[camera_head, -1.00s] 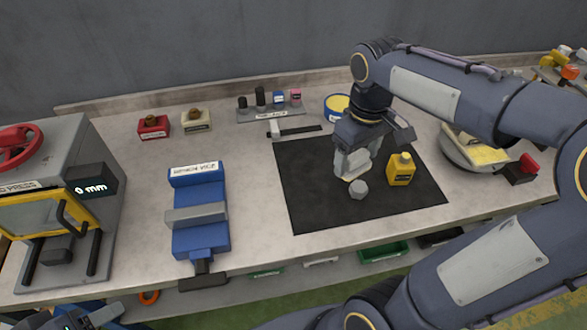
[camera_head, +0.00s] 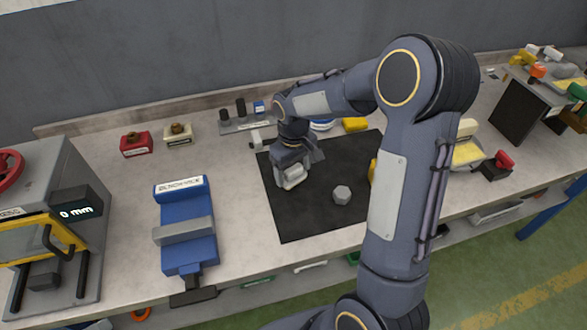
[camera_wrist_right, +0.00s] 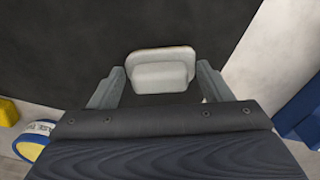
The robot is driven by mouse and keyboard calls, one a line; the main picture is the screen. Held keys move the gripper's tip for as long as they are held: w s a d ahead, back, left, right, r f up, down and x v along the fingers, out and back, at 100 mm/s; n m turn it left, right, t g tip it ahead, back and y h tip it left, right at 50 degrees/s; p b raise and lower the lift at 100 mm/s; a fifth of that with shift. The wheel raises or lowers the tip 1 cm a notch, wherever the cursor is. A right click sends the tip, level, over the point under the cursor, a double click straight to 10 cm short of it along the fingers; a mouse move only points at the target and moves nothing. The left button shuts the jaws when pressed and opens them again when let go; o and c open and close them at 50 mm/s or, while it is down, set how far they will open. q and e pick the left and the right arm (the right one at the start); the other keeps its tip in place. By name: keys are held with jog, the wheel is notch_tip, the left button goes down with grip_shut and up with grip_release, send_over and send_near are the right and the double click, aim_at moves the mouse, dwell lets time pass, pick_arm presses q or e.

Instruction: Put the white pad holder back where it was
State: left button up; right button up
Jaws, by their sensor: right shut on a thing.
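The white pad holder (camera_head: 292,179) is a small pale block with a raised grip and rounded corners. My right gripper (camera_head: 290,171) is shut on it over the left part of the black mat (camera_head: 300,218). In the right wrist view the pad holder (camera_wrist_right: 160,70) sits between the two fingers (camera_wrist_right: 160,88), with the dark mat behind it. I cannot tell whether its underside touches the mat. My left gripper is not visible in the head view.
A grey hexagonal piece (camera_head: 342,194) stands on the mat. My right arm partly hides a yellow bottle (camera_head: 373,170). A blue bench vice (camera_head: 187,225) stands left, and a tray (camera_head: 467,152) right.

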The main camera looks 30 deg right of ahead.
aim_at(294, 169)
jog(key=shift+f, duration=0.2)
jog(key=shift+f, duration=0.2)
jog(key=o, duration=0.9)
jog(key=shift+r, duration=0.1)
notch_tip(294, 169, up, 12)
jog(key=s+a+m+t+y, duration=0.1)
jog(key=s+a+t, duration=0.1)
jog(key=s, duration=0.5)
jog(key=s+a+m+t+y, duration=0.1)
jog(key=s+a, duration=0.2)
jog(key=s, duration=0.5)
jog(key=s+a+m+t+y, duration=0.1)
jog(key=s+a+t, duration=0.1)
jog(key=s, duration=0.5)
jog(key=shift+s+a+m+t+y, duration=0.15)
jog(key=shift+m+t+y, duration=0.15)
jog(key=shift+y, duration=0.1)
